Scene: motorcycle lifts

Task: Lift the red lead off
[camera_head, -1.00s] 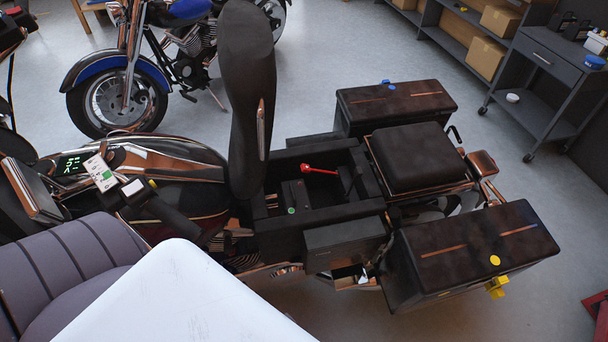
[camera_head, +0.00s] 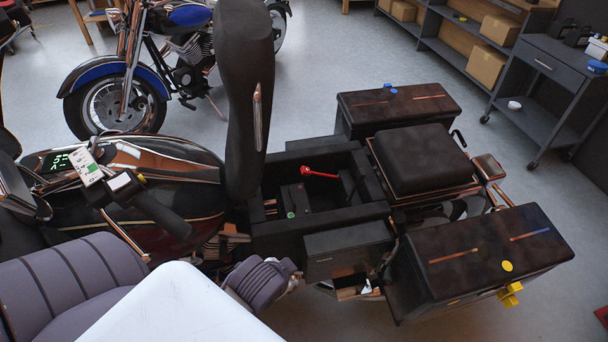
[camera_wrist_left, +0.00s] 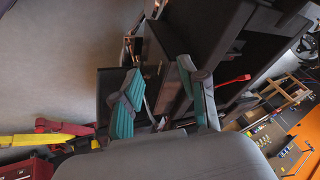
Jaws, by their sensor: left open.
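The red lead (camera_head: 320,173) lies across the open compartment under the raised seat of the near motorcycle. Its thicker red end is at the dark battery (camera_head: 294,199), which has a green dot. Whether that end touches a terminal is too small to tell. The lead also shows in the left wrist view (camera_wrist_left: 234,80), to the right of the fingers. My left gripper (camera_wrist_left: 160,72) is open and empty, with teal pads on its spread fingers. It is apart from the lead, by the compartment's side. My right gripper is not in view.
The raised black seat (camera_head: 246,95) stands upright left of the compartment. A brown-black pannier (camera_head: 480,250) and the rear seat (camera_head: 420,158) flank it on the right. A blue motorcycle (camera_head: 160,65) and a grey cart (camera_head: 545,85) stand behind on clear floor.

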